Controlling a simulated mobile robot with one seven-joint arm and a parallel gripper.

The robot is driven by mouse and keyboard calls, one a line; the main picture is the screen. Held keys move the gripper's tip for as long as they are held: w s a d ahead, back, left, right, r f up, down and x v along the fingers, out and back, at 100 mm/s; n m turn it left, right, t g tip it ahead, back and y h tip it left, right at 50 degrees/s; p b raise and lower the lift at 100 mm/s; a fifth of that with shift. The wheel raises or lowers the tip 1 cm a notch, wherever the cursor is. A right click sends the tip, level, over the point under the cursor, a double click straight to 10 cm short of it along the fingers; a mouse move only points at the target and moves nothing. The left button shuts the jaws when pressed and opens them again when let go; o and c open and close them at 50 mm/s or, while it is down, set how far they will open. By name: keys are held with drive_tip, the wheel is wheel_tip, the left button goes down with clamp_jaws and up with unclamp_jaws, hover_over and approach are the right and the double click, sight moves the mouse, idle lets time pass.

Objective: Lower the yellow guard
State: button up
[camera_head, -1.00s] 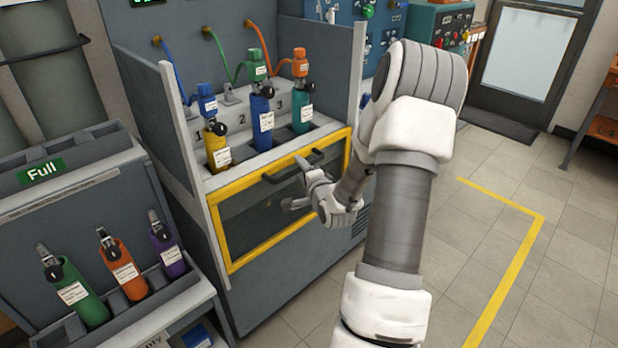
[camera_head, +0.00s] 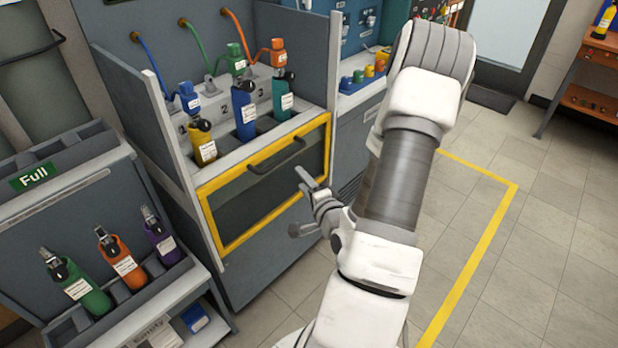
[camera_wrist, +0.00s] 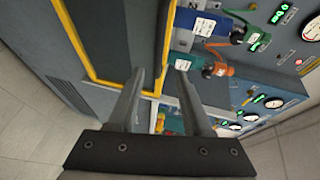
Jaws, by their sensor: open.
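The yellow guard (camera_head: 212,239) is a yellow frame around a dark panel on the front of the test bench, with its top edge by the bench's front ledge. It also shows in the wrist view (camera_wrist: 80,45). A dark bar handle (camera_head: 277,157) crosses its upper part. My gripper (camera_head: 303,205) is open and empty, in front of the guard's right half, below and right of the handle and apart from it. In the wrist view my fingers (camera_wrist: 160,70) are spread, pointing toward the frame's yellow edge.
A rack marked Full (camera_head: 35,175) with green, orange and purple cylinders stands at left. Floor with a yellow line (camera_head: 470,250) is clear at right.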

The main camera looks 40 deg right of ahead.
drive_tip(key=shift+p+v, duration=1.6)
drive_tip(key=shift+p, duration=0.3)
